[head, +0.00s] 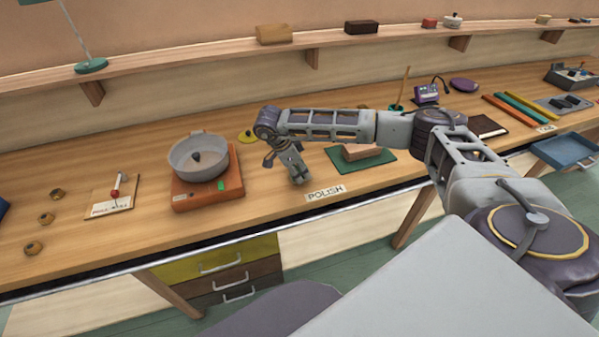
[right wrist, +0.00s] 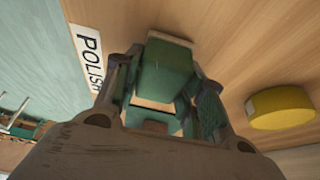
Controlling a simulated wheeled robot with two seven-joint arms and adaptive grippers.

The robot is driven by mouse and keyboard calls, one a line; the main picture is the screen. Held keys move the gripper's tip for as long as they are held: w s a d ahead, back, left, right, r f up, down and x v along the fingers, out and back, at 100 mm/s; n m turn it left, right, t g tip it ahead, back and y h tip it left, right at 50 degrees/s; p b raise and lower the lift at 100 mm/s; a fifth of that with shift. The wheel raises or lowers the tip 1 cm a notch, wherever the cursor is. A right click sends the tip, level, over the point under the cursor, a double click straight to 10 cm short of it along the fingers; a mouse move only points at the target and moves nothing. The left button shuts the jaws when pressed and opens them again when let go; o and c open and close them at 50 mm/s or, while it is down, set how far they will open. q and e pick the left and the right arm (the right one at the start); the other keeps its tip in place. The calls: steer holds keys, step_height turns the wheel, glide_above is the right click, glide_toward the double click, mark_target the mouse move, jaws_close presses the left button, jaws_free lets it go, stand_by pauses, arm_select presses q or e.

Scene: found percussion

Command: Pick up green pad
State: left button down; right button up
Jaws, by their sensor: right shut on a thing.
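The green pad (right wrist: 165,78) shows in the right wrist view as a green block with pale wood-coloured edges, between the two fingers. My right gripper (right wrist: 162,95) is shut on it. In the head view my right gripper (head: 299,178) points down at the workbench, just left of the POLISH label. There the pad is hidden by the gripper, and I cannot tell whether it touches the bench. My left gripper is not in view.
The POLISH label (head: 325,192) lies near the bench's front edge. A green mat with a wooden block (head: 362,152) is to the right. A grey pan (head: 198,156) sits on an orange base (head: 208,197) to the left. A yellow round thing (right wrist: 282,108) stands near the gripper.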

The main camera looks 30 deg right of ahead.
steer(key=shift+r+b, duration=0.5)
steer(key=shift+r, duration=4.3)
steer(key=o, duration=0.5)
steer(key=c, duration=0.4)
steer(key=shift+o, duration=0.2)
